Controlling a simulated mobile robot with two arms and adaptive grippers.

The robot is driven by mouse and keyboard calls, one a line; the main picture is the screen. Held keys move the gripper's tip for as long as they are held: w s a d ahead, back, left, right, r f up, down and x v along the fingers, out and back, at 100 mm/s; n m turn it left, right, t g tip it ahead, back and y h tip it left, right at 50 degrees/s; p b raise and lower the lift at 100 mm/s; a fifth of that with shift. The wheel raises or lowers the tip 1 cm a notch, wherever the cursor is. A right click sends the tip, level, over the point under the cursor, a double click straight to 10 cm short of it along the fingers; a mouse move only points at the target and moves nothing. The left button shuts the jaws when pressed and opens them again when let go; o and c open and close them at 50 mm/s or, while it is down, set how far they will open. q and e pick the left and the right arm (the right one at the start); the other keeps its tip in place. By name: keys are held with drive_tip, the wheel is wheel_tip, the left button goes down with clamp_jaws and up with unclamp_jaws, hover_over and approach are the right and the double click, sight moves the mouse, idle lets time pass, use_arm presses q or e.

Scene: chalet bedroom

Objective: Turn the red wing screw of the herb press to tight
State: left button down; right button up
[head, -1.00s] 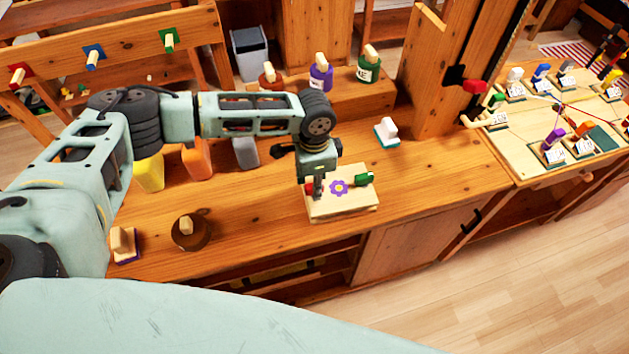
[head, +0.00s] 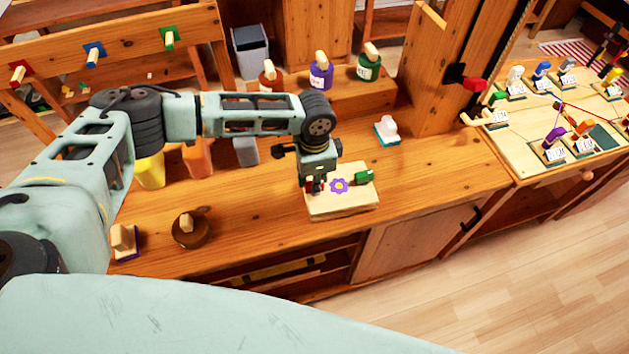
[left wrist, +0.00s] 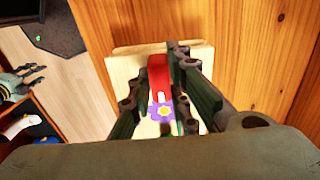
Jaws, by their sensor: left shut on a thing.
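The herb press is a pale wooden block (head: 345,205) with a purple flower with a yellow centre (head: 339,186) on top. It lies on the wooden bench and also shows in the left wrist view (left wrist: 122,72). A green wing screw (head: 364,177) stands at its right. The red wing screw (left wrist: 158,75) is at its left, mostly hidden by my gripper in the head view. My left gripper (head: 317,186) points down over it and is shut on it, with a finger on either side in the wrist view.
A white-handled block (head: 387,129) stands behind the press. Several knobbed bottles, including a purple one (head: 321,75), stand on a raised shelf. A round brown knobbed thing (head: 190,229) is at the left front. The bench right of the press is clear.

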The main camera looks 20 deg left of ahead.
use_arm(q)
drive_tip(key=m+p, duration=0.1)
drive_tip(key=m, duration=0.1)
drive_tip(key=shift+r+m, duration=0.15)
drive_tip(key=shift+m, duration=0.25)
drive_tip(key=m+p, duration=0.1)
drive_tip(key=m, duration=0.1)
drive_tip(key=shift+m, duration=0.4)
drive_tip(key=m, duration=0.3)
drive_tip(key=shift+p, duration=0.3)
drive_tip(key=m, duration=0.5)
drive_tip(key=shift+w, duration=0.1)
drive_tip(key=shift+m, duration=2.2)
use_arm(e)
drive_tip(key=shift+w+r, duration=0.25)
drive_tip(key=shift+r, duration=1.05)
use_arm(q)
drive_tip(key=c, duration=1.6)
unclamp_jaws()
drive_tip(key=shift+c, duration=0.2)
